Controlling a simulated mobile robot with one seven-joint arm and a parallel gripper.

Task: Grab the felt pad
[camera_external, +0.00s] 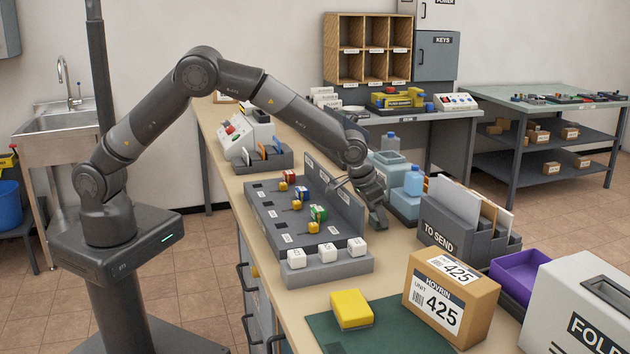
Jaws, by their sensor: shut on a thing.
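My gripper (378,218) is over the counter, pointing down, just right of the grey sorting rack and left of the light blue bottle. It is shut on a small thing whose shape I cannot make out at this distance. I cannot clearly identify a felt pad in this view. A yellow block (352,310) lies on the green mat (410,332) at the front, well apart from my gripper; I cannot tell what it is made of.
The grey sorting rack (262,212) holds several small coloured pieces. The light blue bottle (413,181), the TO SEND holder (448,222), a cardboard box (473,308) and a purple tray (513,268) crowd the counter's right side.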

